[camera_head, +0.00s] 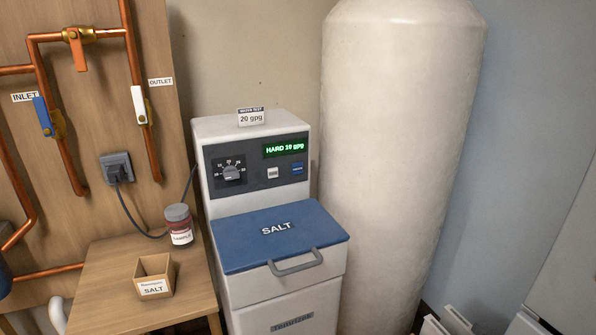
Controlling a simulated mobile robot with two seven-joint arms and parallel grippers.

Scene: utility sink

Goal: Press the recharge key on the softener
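The softener (262,225) is a pale cabinet with a blue salt lid (250,245), which is shut. Its dark panel (240,152) carries a dial (232,173), a lit green display (285,148) that seems to read HARD 10 gpg, a pale key (272,173) and a blue key (297,169). The key lettering is too small to read. White and dark parts at the bottom right edge look like my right gripper (447,324), low and right of the softener, apart from the panel. Its opening is unclear. My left gripper is out of view.
A water test card (251,117) reading 20 gpg stands on the softener. A tall pale tank (395,150) stands close on its right. A wooden table (115,275) at left holds a salt box (154,277) and a jar (179,225). Copper pipes (150,150) line the wooden board.

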